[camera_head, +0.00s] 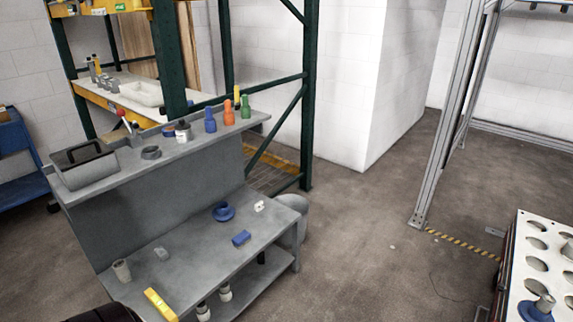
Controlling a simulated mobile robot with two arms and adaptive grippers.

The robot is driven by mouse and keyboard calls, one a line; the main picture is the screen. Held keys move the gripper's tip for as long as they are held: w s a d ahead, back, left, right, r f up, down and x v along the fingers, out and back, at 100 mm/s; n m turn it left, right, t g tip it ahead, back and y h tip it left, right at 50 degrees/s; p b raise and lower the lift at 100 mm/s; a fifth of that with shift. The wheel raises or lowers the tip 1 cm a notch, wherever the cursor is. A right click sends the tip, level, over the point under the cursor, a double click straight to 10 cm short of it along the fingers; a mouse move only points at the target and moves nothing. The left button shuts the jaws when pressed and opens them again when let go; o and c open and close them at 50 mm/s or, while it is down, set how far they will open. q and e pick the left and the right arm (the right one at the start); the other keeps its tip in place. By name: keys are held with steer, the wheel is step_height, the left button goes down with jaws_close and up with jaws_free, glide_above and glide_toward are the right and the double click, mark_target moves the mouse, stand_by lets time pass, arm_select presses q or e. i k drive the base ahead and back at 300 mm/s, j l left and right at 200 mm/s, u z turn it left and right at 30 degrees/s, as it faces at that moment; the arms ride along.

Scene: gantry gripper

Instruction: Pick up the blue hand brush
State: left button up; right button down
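A small blue block-shaped item (241,238) lies on the lower grey shelf of the workbench, near its right front edge. It may be the blue hand brush, but it is too small to tell bristles or handle. A blue round piece (224,212) sits behind it on the same shelf. Neither of my grippers shows. A dark rounded part at the bottom left edge looks like part of my own arm, with no fingers visible.
The grey workbench (95,235) also holds a yellow item (160,305), a grey cup (122,270) and a white piece (259,206). Coloured bottles (228,112) and a grey bin (85,165) stand on its upper shelf. A white holed rack (535,262) is at right. Floor between is open.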

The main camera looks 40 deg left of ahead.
mark_target(239, 241)
steer(key=u, duration=1.75)
